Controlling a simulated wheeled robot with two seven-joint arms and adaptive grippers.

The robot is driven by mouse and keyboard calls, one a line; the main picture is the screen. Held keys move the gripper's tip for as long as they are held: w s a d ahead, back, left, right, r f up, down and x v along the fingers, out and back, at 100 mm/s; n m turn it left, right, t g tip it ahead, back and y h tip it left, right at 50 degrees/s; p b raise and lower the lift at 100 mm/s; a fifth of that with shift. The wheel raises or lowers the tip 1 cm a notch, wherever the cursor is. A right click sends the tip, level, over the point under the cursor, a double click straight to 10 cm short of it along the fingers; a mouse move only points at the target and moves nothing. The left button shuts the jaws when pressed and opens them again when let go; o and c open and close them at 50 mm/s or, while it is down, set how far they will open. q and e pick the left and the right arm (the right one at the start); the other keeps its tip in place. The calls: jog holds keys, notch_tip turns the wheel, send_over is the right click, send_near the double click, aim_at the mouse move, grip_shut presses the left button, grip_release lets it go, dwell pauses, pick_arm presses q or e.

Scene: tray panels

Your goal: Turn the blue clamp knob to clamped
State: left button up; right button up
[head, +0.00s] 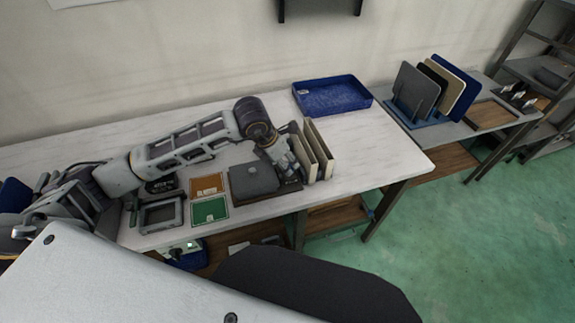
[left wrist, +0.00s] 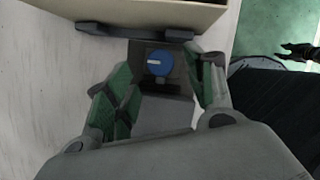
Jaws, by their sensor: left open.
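The blue clamp knob (left wrist: 159,63) is round, with a white line across its left half that lies roughly level in the left wrist view. It sits on a dark block (left wrist: 150,84). My left gripper (left wrist: 161,82) is open, with its green-padded fingers to either side of the knob; I cannot tell whether they touch it. In the head view my left gripper (head: 286,168) reaches down beside two upright beige panels (head: 318,152), and it hides the knob there.
A grey lidded box (head: 254,178) stands left of the gripper. Orange (head: 207,184) and green (head: 210,211) cards lie farther left. A blue tray (head: 333,95) is at the back. A side table holds a rack of panels (head: 412,90). The white table's right end is clear.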

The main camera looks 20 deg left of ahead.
pick_arm(q)
jog(key=x, duration=0.3)
jog(key=shift+w+d+f, duration=0.15)
jog(key=shift+w+f, duration=0.1)
jog(key=shift+f, duration=0.3)
jog(key=shift+c, duration=0.8)
jog(key=c, duration=0.8)
jog(key=shift+c, duration=0.2)
